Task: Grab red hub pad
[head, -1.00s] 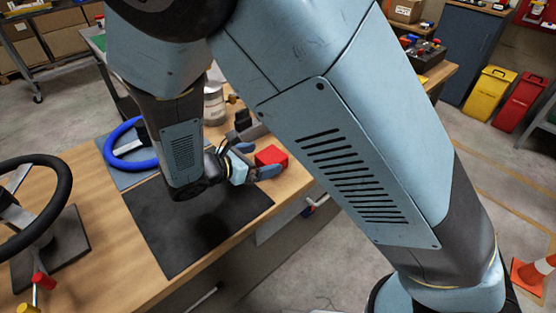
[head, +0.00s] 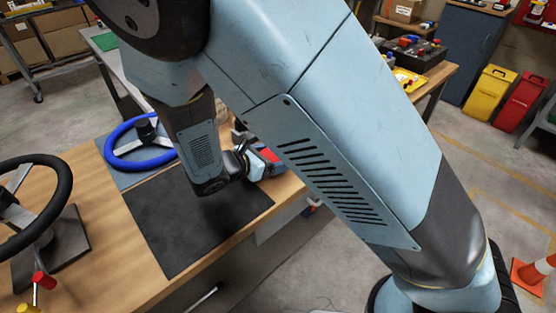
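The red hub pad (head: 268,155) shows as a small red patch near the right end of the wooden bench, mostly covered by my gripper (head: 266,160). My gripper reaches over the bench from the left, with its fingers at the red pad. The fingers look to be on either side of the pad, but contact with it cannot be made out. The view is small and my arm blocks part of it, so I cannot tell whether the fingers are open or closed on it.
A black mat (head: 190,222) lies clear on the wooden bench. A blue steering wheel (head: 118,161) stands on a pad behind it, and a black steering wheel (head: 62,190) is at the left. My arm hides the bench's back right.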

